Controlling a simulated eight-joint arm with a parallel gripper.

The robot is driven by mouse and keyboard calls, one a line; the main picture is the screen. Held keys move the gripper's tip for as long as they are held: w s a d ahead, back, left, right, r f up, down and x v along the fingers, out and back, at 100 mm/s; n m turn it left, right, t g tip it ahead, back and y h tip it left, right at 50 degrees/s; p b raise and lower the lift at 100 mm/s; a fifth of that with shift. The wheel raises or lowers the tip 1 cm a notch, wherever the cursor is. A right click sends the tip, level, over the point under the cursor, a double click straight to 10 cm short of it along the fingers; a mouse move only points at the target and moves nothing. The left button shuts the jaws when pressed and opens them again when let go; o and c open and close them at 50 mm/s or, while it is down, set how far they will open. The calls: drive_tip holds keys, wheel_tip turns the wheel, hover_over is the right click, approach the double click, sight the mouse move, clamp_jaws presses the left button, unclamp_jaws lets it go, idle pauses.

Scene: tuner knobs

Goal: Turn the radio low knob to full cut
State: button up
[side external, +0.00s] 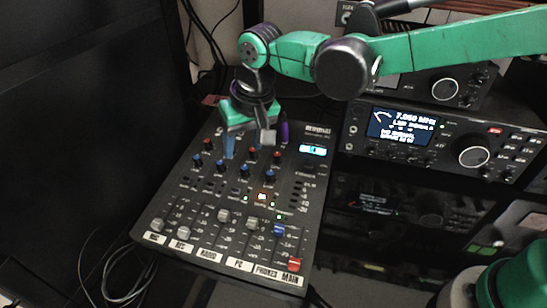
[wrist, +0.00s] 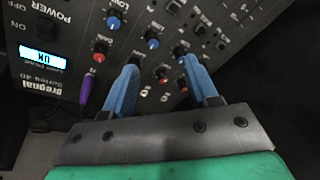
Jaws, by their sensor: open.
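The black mixer (side external: 182,205) has columns of red-capped and blue-capped knobs above its faders. The radio low knob appears to be the blue-capped one (wrist: 152,43) in the wrist view, just beyond and between the fingertips; the exact column is hard to confirm. A red-capped knob (wrist: 162,72) lies nearer, between the fingers. My gripper (wrist: 161,61) has two blue fingers spread apart with nothing held between them. In the side view my gripper (side external: 246,146) is over the upper knob rows, and its fingers hide some knobs. Contact with the panel cannot be told.
Neighbouring knobs, such as a blue one (wrist: 181,51) and a red one (wrist: 100,46), stand close to the fingers. A purple plug (wrist: 85,91) rises at the mixer's top edge. A lit radio (side external: 440,137) stands to the right. Loose cables (side external: 118,280) lie at lower left.

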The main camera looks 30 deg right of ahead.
sight(245, 168)
drive_tip(key=m+g, duration=0.1)
drive_tip(key=m, duration=0.3)
drive_tip(key=w+m+g, duration=0.1)
drive_tip(key=shift+d+f+m+g+h, duration=0.2)
drive_tip(key=shift+d+m+g+h, duration=0.1)
drive_tip(key=shift+m, duration=0.1)
drive_tip(key=shift+f, duration=0.25)
drive_tip(key=f, duration=0.5)
drive_tip(key=shift+w+a, duration=0.1)
drive_tip(key=shift+a, duration=0.1)
clamp_jaws()
